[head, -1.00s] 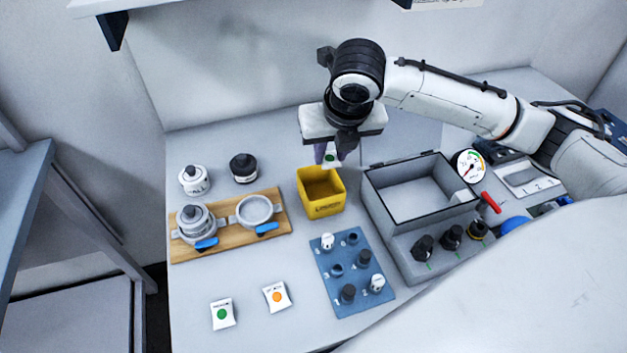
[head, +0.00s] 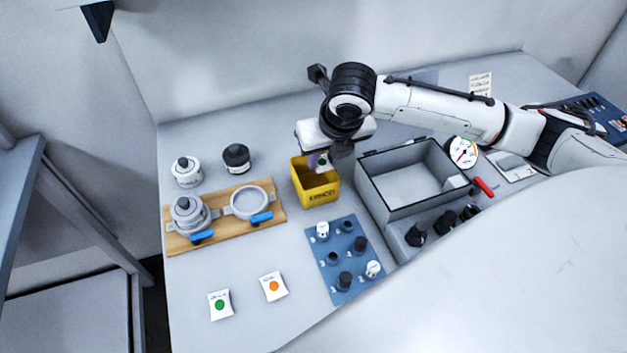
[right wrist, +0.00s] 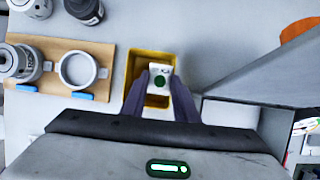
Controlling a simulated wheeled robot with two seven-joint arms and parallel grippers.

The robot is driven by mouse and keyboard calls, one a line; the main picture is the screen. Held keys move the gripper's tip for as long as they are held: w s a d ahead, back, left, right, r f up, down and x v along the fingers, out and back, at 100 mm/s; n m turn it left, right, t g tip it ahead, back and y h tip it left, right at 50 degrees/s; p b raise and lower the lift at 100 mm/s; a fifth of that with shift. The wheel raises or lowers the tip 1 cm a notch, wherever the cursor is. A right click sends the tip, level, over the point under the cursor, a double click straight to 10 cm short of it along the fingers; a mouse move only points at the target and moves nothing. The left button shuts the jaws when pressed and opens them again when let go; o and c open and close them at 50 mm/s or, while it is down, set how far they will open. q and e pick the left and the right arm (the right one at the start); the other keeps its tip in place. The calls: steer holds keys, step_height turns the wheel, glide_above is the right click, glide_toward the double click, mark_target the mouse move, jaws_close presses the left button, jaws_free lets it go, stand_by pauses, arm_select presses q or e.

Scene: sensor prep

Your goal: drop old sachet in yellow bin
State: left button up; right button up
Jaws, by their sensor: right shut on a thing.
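My right gripper (right wrist: 159,84) is shut on a white sachet with a green dot (right wrist: 159,73). It holds the sachet over the opening of the yellow bin (right wrist: 142,61). In the head view the gripper is at the bin's top right, and the sachet (head: 322,161) shows small and partly covered by the fingers. The yellow bin (head: 318,193) stands upright on the bench. I cannot tell how deep in the bin the sachet's lower edge is. My left gripper is not in view.
A wooden board (head: 228,222) with metal holders lies left of the bin. A grey open box (head: 400,210) stands close to its right. A blue mat with knobs (head: 327,275) lies in front. Two sachets, green-dotted (head: 220,305) and orange-dotted (head: 273,286), lie at the front left.

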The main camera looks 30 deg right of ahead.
steer(key=o, duration=1.1)
steer(key=shift+r, duration=0.15)
steer(key=d+v, duration=0.1)
steer(key=v, duration=0.9)
steer(key=shift+a, duration=0.5)
steer(key=shift+s, duration=0.2)
